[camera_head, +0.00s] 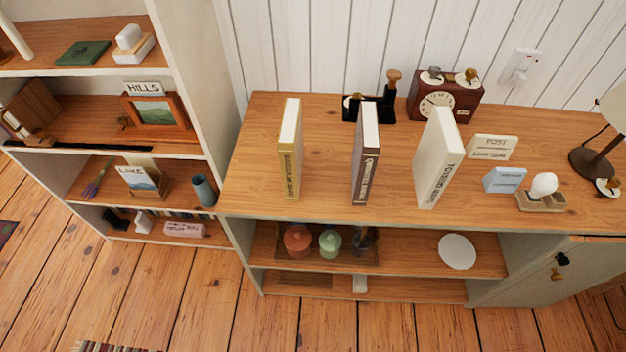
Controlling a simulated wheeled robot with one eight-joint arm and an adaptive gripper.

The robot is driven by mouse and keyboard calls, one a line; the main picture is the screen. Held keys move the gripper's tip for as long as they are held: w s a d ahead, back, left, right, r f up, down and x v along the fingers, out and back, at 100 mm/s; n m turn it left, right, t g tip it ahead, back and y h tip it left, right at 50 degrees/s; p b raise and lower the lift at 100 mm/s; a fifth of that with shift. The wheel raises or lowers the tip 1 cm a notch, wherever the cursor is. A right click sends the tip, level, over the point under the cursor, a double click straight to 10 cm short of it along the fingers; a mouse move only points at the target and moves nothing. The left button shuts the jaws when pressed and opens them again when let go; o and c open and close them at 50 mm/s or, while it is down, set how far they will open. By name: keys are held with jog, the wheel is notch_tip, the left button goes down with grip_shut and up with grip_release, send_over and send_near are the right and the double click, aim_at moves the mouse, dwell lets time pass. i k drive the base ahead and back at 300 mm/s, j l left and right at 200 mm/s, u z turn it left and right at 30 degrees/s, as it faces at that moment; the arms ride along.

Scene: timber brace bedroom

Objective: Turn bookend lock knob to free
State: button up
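Three upright books stand apart on the wooden cabinet top (245,165): a yellow book (290,150), a dark brown book (366,155) and a cream book (438,160). Behind the brown book is a black stand (386,108) with an upright part, a brown wooden knob (394,76) on top and a small brass-coloured piece low at its left. It looks like the bookend, but I cannot be sure. The brown book hides part of it. Which knob is the lock and how it is set cannot be told. My gripper is not in view.
A red-brown clock (445,100) stands right of the black stand. Farther right are a post sign (492,147), a blue card (504,179), a white bulb on a wooden base (541,190) and a lamp (592,155). A tall shelf (190,70) rises at left.

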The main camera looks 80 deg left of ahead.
aim_at(39, 133)
jog(key=u, duration=2.45)
